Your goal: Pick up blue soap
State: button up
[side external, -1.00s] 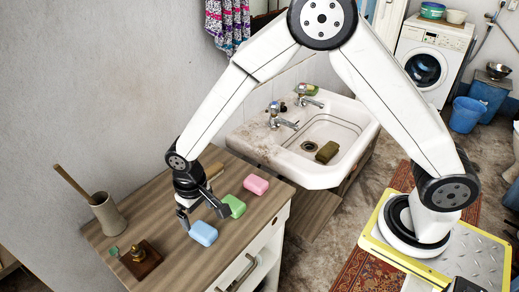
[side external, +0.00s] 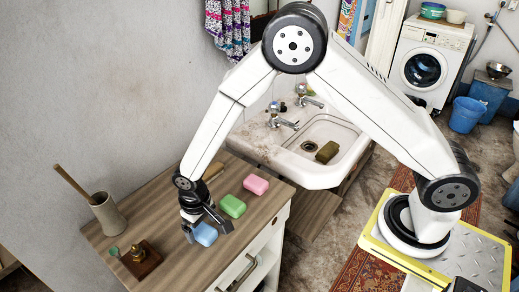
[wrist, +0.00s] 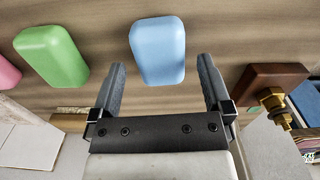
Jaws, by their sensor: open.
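The blue soap (side external: 205,235) lies on the wooden counter top near its front edge. In the wrist view the blue soap (wrist: 158,50) is ahead of and between the two open fingers, with its near end at fingertip level. My gripper (side external: 207,232) is open and low over the soap; in the side view its fingers partly cover the soap. In the wrist view my gripper (wrist: 161,75) has bare space between the fingers nearest the palm. I cannot tell whether a finger touches the soap.
A green soap (side external: 232,206) and a pink soap (side external: 256,184) lie in a row beside the blue one. A wooden block with a brass fitting (side external: 141,262) and a beige pot with a stick (side external: 109,214) stand to the left. A sink (side external: 315,150) is behind right.

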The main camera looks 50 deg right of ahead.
jog(key=shift+f, duration=1.05)
jog(key=c, duration=1.2)
jog(key=shift+r, duration=0.1)
jog(key=shift+r, duration=0.7)
jog(key=shift+s+d+r, duration=0.8)
jog(key=shift+s+r, duration=1.1)
jog(key=shift+s, duration=0.3)
jog(key=shift+s+d+r, duration=0.8)
jog(key=shift+s+r, duration=1.1)
jog(key=shift+s, duration=0.3)
jog(key=shift+s+d+r, duration=0.8)
jog(key=shift+s+r, duration=1.1)
jog(key=shift+s, duration=0.3)
